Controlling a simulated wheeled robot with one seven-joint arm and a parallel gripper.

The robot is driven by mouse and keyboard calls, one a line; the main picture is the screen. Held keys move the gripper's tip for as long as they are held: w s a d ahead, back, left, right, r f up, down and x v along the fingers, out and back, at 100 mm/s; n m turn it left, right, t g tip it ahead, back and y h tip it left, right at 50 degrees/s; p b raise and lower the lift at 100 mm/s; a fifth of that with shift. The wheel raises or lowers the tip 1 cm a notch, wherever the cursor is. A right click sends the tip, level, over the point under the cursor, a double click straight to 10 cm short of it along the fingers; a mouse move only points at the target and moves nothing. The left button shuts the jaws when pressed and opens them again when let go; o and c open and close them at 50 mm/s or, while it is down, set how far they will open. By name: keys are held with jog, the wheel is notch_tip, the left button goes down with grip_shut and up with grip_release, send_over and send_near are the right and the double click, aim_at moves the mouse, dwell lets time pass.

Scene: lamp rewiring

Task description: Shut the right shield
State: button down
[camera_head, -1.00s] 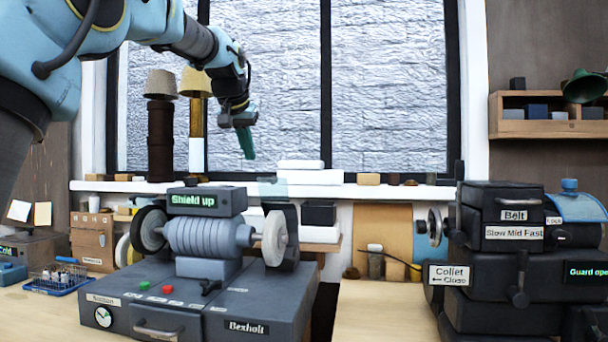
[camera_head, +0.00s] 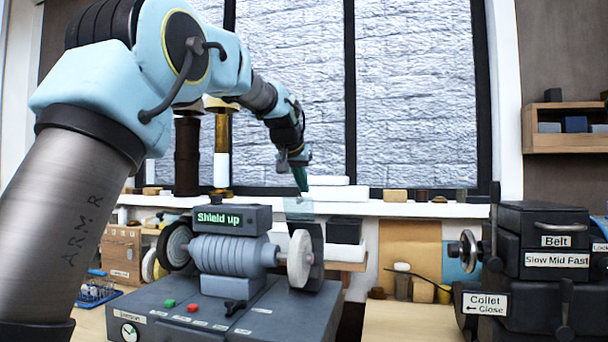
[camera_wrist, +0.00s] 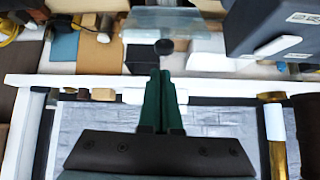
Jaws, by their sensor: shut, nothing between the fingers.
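The bench grinder (camera_head: 225,253) stands on a grey base, and its display (camera_head: 220,218) reads "Shield up". The right shield (camera_head: 299,208) is a clear pane raised above the right pale wheel (camera_head: 300,259). It also shows in the wrist view (camera_wrist: 178,20), at the top, with a dark round knob (camera_wrist: 164,47) below its edge. My gripper (camera_head: 304,188) is shut and empty, pointing down just above the shield in the head view. In the wrist view its green fingers (camera_wrist: 161,74) are together, tips close to the knob. I cannot tell whether they touch it.
A black machine (camera_head: 545,255) with "Belt" and "Collet" labels stands at the right. The white window sill (camera_head: 420,209) runs behind the grinder. Tall dark and brass posts stand on the sill at left. Free air surrounds the shield on the right.

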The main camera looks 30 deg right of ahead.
jog(key=shift+s+a+f, duration=0.45)
jog(key=shift+a+f, duration=0.1)
jog(key=shift+a+f+b, duration=0.1)
jog(key=shift+f+b, duration=0.05)
jog(key=shift+b, duration=0.4)
jog(key=shift+s+a+b, duration=0.1)
jog(key=shift+s+b, duration=0.05)
jog(key=shift+b, duration=0.75)
